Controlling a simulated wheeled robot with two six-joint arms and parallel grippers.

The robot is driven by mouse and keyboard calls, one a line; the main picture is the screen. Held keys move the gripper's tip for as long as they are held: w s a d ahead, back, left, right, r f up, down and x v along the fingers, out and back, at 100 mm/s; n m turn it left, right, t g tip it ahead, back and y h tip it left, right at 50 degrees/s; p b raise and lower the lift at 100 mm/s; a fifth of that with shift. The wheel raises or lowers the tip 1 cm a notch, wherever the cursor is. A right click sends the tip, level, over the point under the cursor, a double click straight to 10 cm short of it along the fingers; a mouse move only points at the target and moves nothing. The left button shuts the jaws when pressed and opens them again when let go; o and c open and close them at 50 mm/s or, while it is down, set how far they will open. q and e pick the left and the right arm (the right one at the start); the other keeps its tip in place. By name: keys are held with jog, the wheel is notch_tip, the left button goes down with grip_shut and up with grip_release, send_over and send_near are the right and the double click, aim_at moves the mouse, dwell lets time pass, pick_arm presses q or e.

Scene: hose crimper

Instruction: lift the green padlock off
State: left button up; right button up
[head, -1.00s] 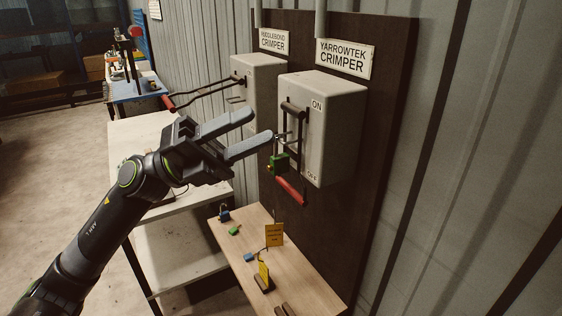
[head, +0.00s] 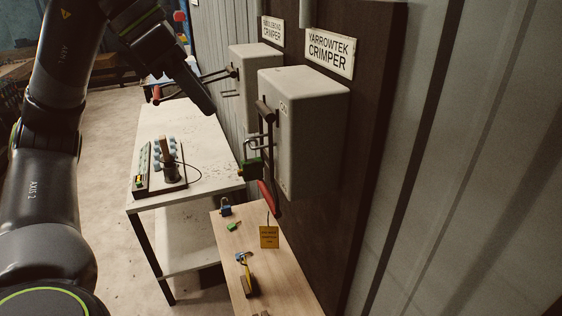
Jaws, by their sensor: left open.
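The green padlock (head: 251,169) hangs by its metal shackle at the lower left side of the grey YARROWTEK CRIMPER switch box (head: 305,130), beside the lever. The lever's red handle (head: 267,196) points downward, just right of and below the padlock. My left gripper (head: 205,100) is open at the upper left, above the white table and left of the switch boxes. It is apart from the padlock. One dark finger shows clearly; the other is hard to make out. My right gripper is not in view.
A second switch box (head: 253,85) with a red-handled lever is farther back. The white table (head: 205,150) carries a rack with blue parts.

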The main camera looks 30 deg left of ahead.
pick_arm(q)
notch_tip(320, 180, down, 2)
jog(key=b, duration=0.3)
send_near(249, 161)
jog(key=x, duration=0.4)
jog(key=shift+s+d+f, duration=0.15)
jog(key=shift+d+f, duration=0.05)
jog(key=shift+d, duration=0.15)
jog(key=shift+d+f, duration=0.15)
jog(key=shift+f, duration=0.55)
jog(key=x, duration=0.1)
jog(key=p+x, duration=0.1)
jog(key=x, duration=0.1)
jog(key=w+x, duration=0.1)
jog(key=x, duration=0.1)
jog(key=shift+a+r+p, duration=0.1)
jog(key=shift+a+p, duration=0.2)
jog(key=shift+p, duration=0.05)
jog(key=shift+s, duration=0.1)
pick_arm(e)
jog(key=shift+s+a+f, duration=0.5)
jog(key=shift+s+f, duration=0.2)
pick_arm(q)
jog(key=shift+c, duration=0.3)
grip_shut()
